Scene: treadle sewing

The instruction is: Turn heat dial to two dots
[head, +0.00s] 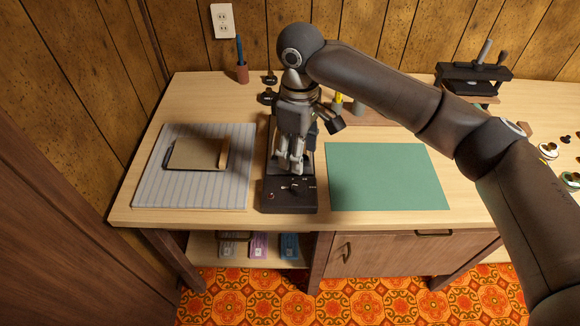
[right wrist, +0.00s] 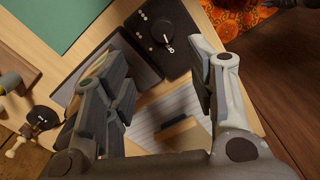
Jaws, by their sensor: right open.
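The heat dial (head: 290,188) is a small dark knob with a pale pointer on the front panel of a black machine (head: 272,203). In the right wrist view the dial (right wrist: 165,33) is a round black disc. My right gripper (head: 290,168) is open, above and just behind the dial. In its wrist view the open fingers (right wrist: 160,75) are apart with nothing between them, and the dial lies beyond the tips.
A green mat (head: 388,177) lies right. The table's front edge is close.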

